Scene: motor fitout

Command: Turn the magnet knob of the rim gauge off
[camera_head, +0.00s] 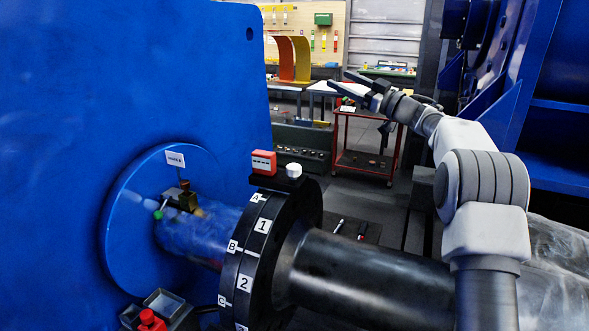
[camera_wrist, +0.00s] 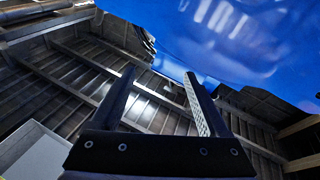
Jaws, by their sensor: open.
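A small red gauge box (camera_head: 264,162) with a white face sits on top of the rim of the black flange (camera_head: 312,205). A white knob (camera_head: 294,170) stands just right of it on a black base; I cannot tell which way the knob is set. My gripper (camera_head: 339,78) is raised at the upper right of the gauge, well apart from it, with its fingers pointing left. In the wrist view my gripper (camera_wrist: 160,72) is open with nothing between the fingers. The gauge and knob do not show in the wrist view.
A large blue wall (camera_head: 130,90) stands at left, with a small clamp-like device (camera_head: 181,197) by the shaft. A red-topped item (camera_head: 150,320) is at lower left. The grey shaft (camera_head: 375,280) runs right. A red cart (camera_head: 366,150) stands behind. Open air separates gripper and flange.

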